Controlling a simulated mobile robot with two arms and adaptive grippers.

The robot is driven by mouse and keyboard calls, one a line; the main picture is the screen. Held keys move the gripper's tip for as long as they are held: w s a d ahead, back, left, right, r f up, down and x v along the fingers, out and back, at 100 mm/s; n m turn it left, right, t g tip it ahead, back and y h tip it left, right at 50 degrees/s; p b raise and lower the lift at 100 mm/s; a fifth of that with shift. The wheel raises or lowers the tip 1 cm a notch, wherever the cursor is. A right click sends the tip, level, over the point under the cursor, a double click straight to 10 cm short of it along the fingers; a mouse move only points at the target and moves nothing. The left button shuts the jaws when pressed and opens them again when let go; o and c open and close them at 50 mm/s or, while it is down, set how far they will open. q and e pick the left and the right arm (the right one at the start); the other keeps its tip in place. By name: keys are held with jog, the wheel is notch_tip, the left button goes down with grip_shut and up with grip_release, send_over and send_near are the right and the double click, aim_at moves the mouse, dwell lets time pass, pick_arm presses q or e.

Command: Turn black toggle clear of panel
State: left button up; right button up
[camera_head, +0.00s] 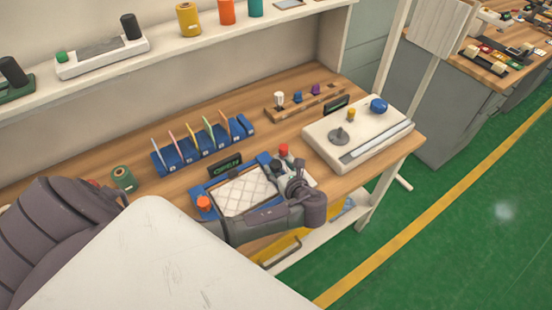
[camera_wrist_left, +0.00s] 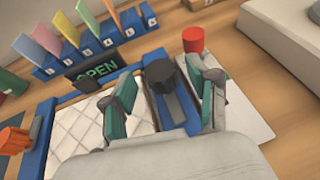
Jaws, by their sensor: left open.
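The black toggle (camera_wrist_left: 163,76) stands on a blue mount at the panel's right edge in the left wrist view. The white quilted panel (camera_head: 243,192) lies in a blue frame on the bench; part of it shows in the left wrist view (camera_wrist_left: 75,128). My left gripper (camera_head: 292,178) is over the frame's right side. In the left wrist view its two teal-padded fingers (camera_wrist_left: 166,104) are spread, one on each side of the toggle. I cannot tell whether either pad touches it. My right gripper is not in view.
A red knob (camera_wrist_left: 193,39) stands just beyond the toggle, and an orange knob (camera_head: 204,203) at the frame's left. An "OPEN" display (camera_wrist_left: 97,67) and a blue rack (camera_head: 200,146) stand behind. A white console (camera_head: 360,133) is to the right. Bare wood lies between.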

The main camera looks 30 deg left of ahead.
pick_arm(q)
jog(key=v, duration=0.9)
jog(key=shift+d, duration=0.1)
